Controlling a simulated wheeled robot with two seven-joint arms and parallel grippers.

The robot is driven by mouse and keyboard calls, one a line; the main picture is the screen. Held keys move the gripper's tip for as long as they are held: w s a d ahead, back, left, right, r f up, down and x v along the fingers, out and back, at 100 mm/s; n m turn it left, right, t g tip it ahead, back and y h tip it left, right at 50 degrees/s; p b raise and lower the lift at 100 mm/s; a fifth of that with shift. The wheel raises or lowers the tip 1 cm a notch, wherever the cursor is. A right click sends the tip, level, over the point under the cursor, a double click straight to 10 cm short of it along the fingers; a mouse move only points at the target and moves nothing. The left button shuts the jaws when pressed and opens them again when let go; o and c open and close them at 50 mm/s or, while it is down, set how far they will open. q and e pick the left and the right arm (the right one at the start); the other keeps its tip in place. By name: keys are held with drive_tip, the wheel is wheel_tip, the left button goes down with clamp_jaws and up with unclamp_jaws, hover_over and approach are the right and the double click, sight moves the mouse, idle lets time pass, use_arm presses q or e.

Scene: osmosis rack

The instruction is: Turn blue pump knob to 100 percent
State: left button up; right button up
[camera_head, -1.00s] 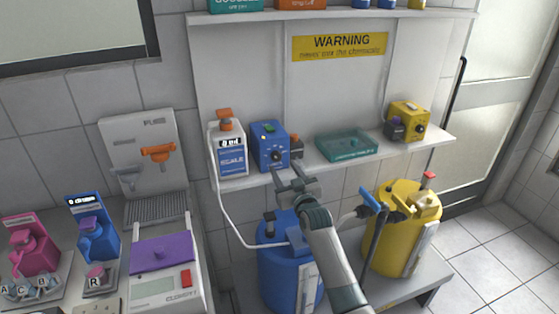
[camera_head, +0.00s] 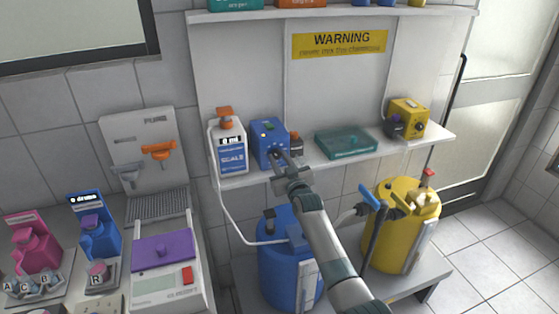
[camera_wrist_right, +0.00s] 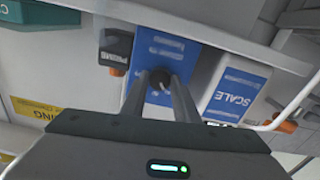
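The blue pump (camera_head: 266,135) stands on the shelf, with its dark knob low on the front face. In the right wrist view the blue pump (camera_wrist_right: 162,50) is seen from close by, and its round dark knob (camera_wrist_right: 160,79) sits between the two fingertips. My right gripper (camera_head: 279,155) reaches up to the pump front; its fingers (camera_wrist_right: 160,88) are close together on both sides of the knob and look shut on it. The fingers partly hide the knob in the head view. My left gripper is not in view.
A white scale-remover bottle (camera_head: 228,150) stands close left of the pump. A teal tray (camera_head: 345,146) and a yellow pump (camera_head: 408,118) are farther right. Blue (camera_head: 278,262) and yellow (camera_head: 388,245) canisters stand below.

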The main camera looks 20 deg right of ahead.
drive_tip(key=c, duration=0.3)
drive_tip(key=shift+c, duration=0.2)
drive_tip(key=shift+m, duration=0.5)
drive_tip(key=m, duration=0.3)
drive_tip(key=shift+b, duration=0.3)
drive_tip(key=m, duration=0.7)
drive_tip(key=shift+m, duration=0.4)
drive_tip(key=m, duration=0.6)
drive_tip(key=shift+a, duration=0.1)
drive_tip(key=m+p, duration=0.1)
drive_tip(key=m, duration=0.5)
